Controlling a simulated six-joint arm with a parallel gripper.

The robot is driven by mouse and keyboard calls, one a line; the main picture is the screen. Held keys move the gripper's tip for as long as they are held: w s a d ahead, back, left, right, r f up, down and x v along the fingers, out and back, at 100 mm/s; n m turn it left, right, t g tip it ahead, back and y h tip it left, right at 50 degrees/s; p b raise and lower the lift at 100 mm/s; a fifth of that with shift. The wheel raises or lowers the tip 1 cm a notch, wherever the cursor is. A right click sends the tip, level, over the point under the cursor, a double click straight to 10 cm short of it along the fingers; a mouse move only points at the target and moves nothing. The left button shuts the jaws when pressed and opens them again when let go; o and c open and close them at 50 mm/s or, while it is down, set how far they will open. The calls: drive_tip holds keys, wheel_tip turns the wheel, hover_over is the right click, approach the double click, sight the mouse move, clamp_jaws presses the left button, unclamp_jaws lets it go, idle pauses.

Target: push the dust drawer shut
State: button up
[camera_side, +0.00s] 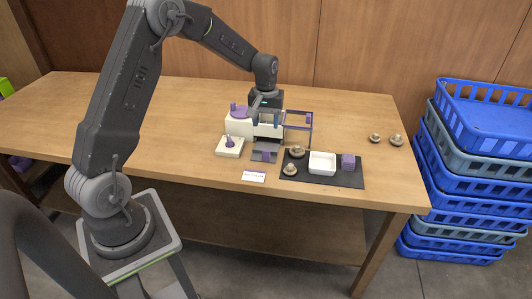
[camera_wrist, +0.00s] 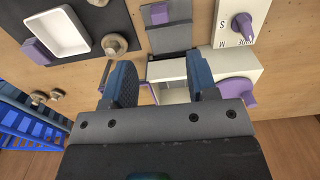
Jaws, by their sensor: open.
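The dust drawer (camera_side: 265,153) is a grey, flat piece with a purple handle, sticking out from the front of a white machine (camera_side: 238,125). In the wrist view the grey drawer (camera_wrist: 170,38) lies at the top centre, its purple handle (camera_wrist: 158,14) at the outer end. My gripper (camera_side: 266,120) is above the machine, behind the drawer in the side view. In the wrist view my gripper (camera_wrist: 160,68) has its two blue fingers apart with nothing held between them. The fingers look clear of the drawer handle. The machine's opening is partly hidden by my gripper.
A white dial box (camera_side: 229,150) with a purple knob stands left of the drawer. A black mat (camera_side: 335,182) on the right holds a white tray (camera_side: 322,170), a purple cube (camera_side: 348,162) and mushrooms. A card (camera_side: 253,176) lies in front. The table's left side is clear.

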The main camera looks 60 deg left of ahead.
sight(266, 150)
wheel_tip(266, 150, down, 13)
drive_tip(key=shift+r, duration=0.2)
idle(0.3)
clamp_jaws()
idle(0.4)
